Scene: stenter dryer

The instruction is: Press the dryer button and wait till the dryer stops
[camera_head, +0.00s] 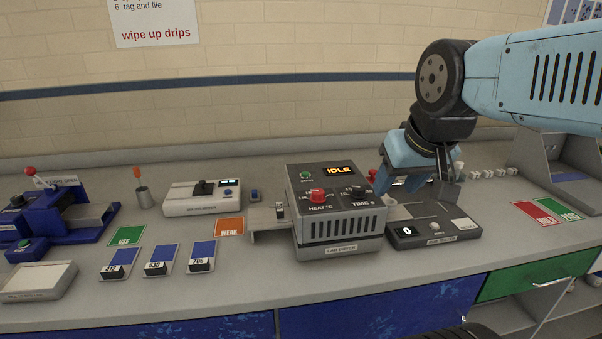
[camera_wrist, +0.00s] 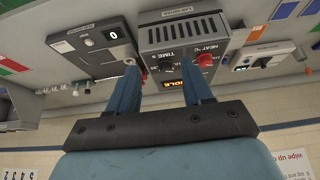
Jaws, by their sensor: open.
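The dryer (camera_head: 338,212) is a grey box on the counter with a lit display (camera_head: 340,170) reading "IDLE". A small green button (camera_head: 305,175) sits at its top left, with a red heat knob (camera_head: 317,197) and a dark time knob (camera_head: 358,191) in front. My gripper (camera_head: 420,190) is at the dryer's right, above the tester beside it. In the wrist view, where the scene appears upside down, my gripper (camera_wrist: 165,85) has its two blue fingers apart with nothing between them. The dryer (camera_wrist: 182,38) lies beyond the fingertips, and the right finger partly covers its panel near the display.
A dark tester (camera_head: 432,233) stands right of the dryer. A metal tray (camera_head: 268,222) with a clip juts from the dryer's left. A white instrument (camera_head: 202,198), a blue press (camera_head: 62,215) and colored cards stand farther left. Red and green cards (camera_head: 538,213) lie at right.

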